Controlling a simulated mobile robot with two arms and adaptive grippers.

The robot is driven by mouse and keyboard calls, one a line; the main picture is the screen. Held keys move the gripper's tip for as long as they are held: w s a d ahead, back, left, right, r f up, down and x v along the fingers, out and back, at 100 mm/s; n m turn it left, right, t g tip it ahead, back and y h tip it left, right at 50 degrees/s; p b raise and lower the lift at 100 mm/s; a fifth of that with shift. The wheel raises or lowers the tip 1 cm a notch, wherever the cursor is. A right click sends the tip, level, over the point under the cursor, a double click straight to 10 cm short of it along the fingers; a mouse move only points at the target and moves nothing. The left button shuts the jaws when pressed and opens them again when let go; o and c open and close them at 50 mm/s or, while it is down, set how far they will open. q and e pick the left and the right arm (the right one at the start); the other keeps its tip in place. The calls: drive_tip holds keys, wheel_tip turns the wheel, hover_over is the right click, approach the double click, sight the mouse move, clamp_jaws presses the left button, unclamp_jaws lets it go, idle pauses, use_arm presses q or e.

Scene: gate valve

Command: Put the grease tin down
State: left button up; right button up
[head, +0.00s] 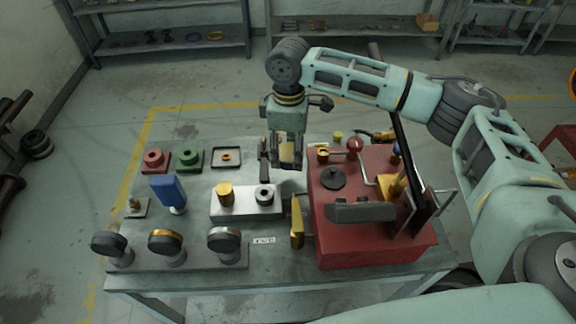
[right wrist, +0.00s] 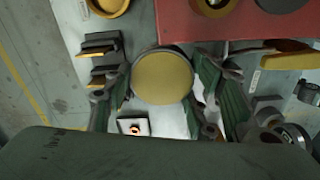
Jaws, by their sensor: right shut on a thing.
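My right gripper (head: 284,160) is above the back middle of the workbench, just left of the red box. Its fingers are shut on the grease tin (head: 290,153), a small tin with a dull yellow lid. In the right wrist view the tin's round lid (right wrist: 163,78) sits between the two green-padded fingers. The tin's underside and any gap to the bench are hidden. My left gripper is not in view.
A black-rimmed tray (head: 227,157) holds an orange ring.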

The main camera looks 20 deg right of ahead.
sight(288, 151)
wheel_tip(288, 151, down, 4)
drive_tip(key=shift+r, duration=0.15)
wheel_tip(288, 151, down, 2)
drive_tip(key=shift+f, duration=0.2)
drive_tip(key=shift+w+f, duration=0.1)
drive_tip(key=shift+f, duration=0.35)
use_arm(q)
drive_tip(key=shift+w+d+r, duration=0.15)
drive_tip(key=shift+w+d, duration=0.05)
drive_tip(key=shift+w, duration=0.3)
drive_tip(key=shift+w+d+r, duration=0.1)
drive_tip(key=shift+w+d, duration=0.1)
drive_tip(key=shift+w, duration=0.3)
use_arm(e)
drive_tip(key=o, duration=1.1)
drive_tip(key=shift+f, duration=0.1)
